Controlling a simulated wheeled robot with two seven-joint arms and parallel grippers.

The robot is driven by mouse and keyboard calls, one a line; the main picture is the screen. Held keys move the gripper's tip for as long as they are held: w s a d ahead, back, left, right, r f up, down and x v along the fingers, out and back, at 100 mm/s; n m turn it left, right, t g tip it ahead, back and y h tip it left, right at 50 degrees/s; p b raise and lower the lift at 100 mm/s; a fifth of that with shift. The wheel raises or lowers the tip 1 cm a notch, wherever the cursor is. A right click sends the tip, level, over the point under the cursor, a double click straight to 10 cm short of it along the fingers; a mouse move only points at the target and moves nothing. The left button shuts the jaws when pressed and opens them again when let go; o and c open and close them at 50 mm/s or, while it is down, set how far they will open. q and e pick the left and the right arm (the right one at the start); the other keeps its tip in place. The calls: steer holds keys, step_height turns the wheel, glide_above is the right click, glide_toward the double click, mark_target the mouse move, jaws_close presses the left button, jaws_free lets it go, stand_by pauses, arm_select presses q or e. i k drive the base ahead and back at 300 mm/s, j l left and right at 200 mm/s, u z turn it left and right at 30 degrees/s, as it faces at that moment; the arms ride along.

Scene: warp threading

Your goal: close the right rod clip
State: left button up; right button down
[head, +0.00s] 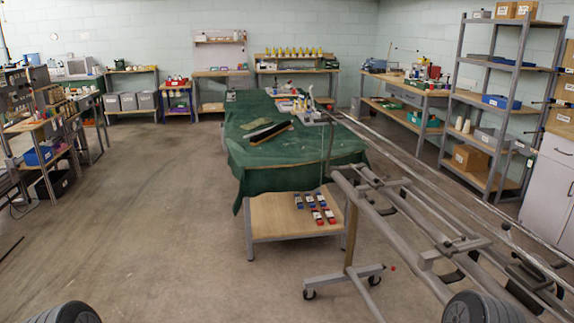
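A long grey metal frame with parallel rods (420,190) runs from the middle back to the lower right. A grey cross block (455,249) sits across its rails, with dark fittings (530,278) near the right edge. I cannot make out which part is the right rod clip, or whether it is open or shut. Neither gripper is in view. Only rounded dark grey parts of mine show at the bottom left and bottom right.
A table with a green cloth (235,170) stands at the centre, with a lower wooden shelf (270,222). A wheeled stand (345,274) is beside it. Shelving (461,85) and a white cabinet (550,185) line the right. The floor at left centre (150,220) is clear.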

mark_target(310, 102)
steer(key=i+j+z, duration=0.25)
steer(key=i, duration=0.45)
steer(key=i+j+z, duration=0.15)
steer(key=i+z, duration=0.2)
steer(key=z, duration=0.15)
steer(key=i+j+z, duration=0.25)
steer(key=z, duration=0.2)
steer(key=i+j, duration=0.2)
steer(key=j, duration=0.15)
steer(key=i+j+z, duration=0.1)
steer(key=j, duration=0.25)
steer(key=i+j, duration=0.5)
steer(key=j, duration=0.2)
steer(key=i+j+z, duration=0.1)
steer(key=j, duration=0.3)
steer(key=i+j, duration=0.25)
steer(key=j+z, duration=0.05)
steer(key=j, duration=0.05)
